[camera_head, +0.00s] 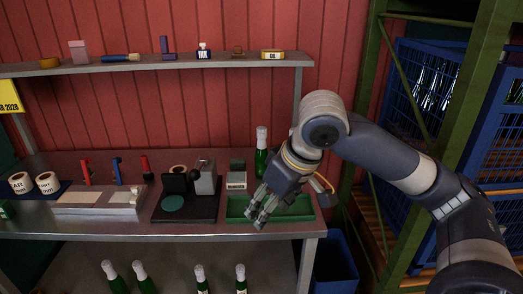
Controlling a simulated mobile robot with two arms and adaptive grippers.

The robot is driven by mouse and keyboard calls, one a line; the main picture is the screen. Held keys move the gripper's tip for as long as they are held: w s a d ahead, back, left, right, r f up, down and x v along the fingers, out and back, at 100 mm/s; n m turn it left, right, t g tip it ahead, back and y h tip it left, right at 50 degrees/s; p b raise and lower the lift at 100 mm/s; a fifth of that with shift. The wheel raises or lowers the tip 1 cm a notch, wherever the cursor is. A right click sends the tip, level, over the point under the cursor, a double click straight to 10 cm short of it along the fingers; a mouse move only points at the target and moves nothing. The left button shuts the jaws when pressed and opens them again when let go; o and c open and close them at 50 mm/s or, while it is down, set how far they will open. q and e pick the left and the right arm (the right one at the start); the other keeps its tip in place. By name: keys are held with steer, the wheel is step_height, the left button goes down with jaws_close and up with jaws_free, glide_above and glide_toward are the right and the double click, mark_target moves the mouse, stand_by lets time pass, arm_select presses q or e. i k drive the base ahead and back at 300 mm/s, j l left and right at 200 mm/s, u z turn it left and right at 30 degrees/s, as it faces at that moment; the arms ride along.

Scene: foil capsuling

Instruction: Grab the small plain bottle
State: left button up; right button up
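A green bottle (262,152) with a white top stands upright at the back right of the bench, behind the green tray (312,217). Several more green bottles with pale tops stand on the lower shelf, among them one at the left (143,279) and one further right (240,280). I cannot tell which bottle is the small plain one. My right gripper (257,214) points down over the left part of the green tray, in front of the bench bottle and apart from it. I see nothing held, but its finger opening is unclear. My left gripper is out of view.
An upper shelf (150,66) holds small items. A blue bin (335,265) and rack stand right.

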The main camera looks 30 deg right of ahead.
mark_target(262, 152)
steer(key=i+l, duration=1.3)
